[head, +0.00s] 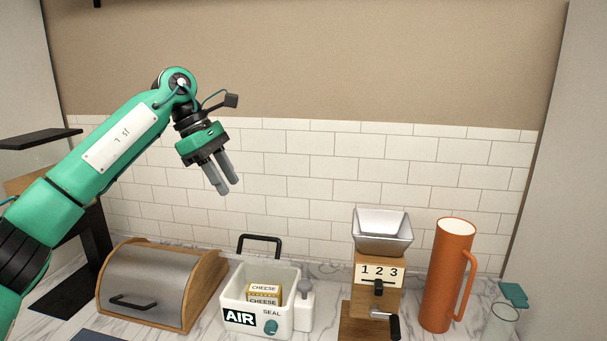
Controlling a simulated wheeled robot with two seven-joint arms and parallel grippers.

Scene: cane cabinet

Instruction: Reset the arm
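My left arm comes in from the left, raised and bent. Its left gripper (229,186) hangs in the air, pointing down and slightly right, well above the counter. Its two grey fingers stand apart, with nothing seen between them. It is in front of the white tiled wall and above the bread box and the white container, touching neither. My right gripper is not in view.
A bread box (157,285) with a wooden frame, a white container (284,318) holding cheese packs (263,292), a grinder (378,272) marked 1 2 3, an orange pitcher (447,277) and a glass jar (502,322) line the marble counter. A dark shelf (40,139) is at left.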

